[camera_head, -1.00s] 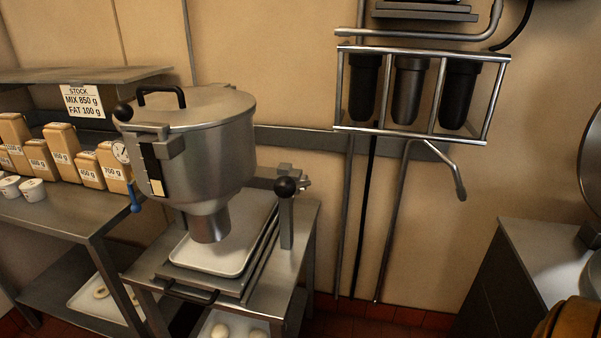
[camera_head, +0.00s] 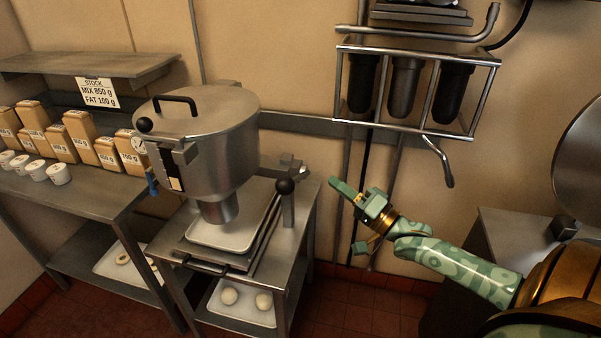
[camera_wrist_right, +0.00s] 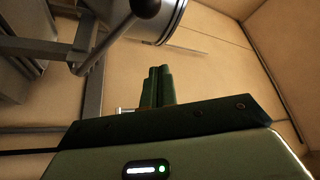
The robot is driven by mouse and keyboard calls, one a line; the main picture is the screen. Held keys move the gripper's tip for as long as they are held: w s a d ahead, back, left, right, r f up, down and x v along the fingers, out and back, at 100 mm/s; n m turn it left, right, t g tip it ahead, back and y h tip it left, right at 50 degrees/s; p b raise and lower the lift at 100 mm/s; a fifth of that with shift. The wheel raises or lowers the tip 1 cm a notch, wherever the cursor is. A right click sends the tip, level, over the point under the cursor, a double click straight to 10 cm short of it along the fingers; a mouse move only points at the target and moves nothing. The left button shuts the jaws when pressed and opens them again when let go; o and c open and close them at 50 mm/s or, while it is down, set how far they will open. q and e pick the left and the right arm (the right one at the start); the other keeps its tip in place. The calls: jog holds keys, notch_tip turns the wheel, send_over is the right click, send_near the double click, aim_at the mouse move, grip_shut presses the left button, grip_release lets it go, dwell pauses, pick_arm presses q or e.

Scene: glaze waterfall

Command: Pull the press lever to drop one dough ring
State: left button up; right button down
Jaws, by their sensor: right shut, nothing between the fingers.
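The dough press (camera_head: 205,140) is a steel pot with a lid, standing on a small steel table. A lever with a black ball knob (camera_head: 285,186) sticks up on its right side. A black ball (camera_wrist_right: 145,8) on a steel rod shows at the top of the right wrist view, in front of a steel cylinder. A white tray (camera_head: 205,240) lies under the press spout. My right gripper (camera_head: 336,185) is shut and empty, in the air to the right of the knob and apart from it. Its fingers are together in the right wrist view (camera_wrist_right: 158,85). My left gripper is not in view.
A pipe rack with dark filter cylinders (camera_head: 405,87) hangs on the wall above my right gripper. Labelled bags (camera_head: 80,132) and white cups (camera_head: 58,174) stand on the left counter. Pale dough balls (camera_head: 263,301) lie on the lower shelf. A dark cabinet (camera_head: 455,260) stands at right.

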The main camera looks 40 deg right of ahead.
jog(key=shift+w, duration=0.1)
notch_tip(320, 180, up, 3)
send_over(297, 178)
jog(key=s, duration=0.3)
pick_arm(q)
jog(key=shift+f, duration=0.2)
pick_arm(e)
jog(key=s+a+f, duration=0.2)
jog(key=shift+s+a+f, duration=0.1)
jog(key=shift+a+f, duration=0.3)
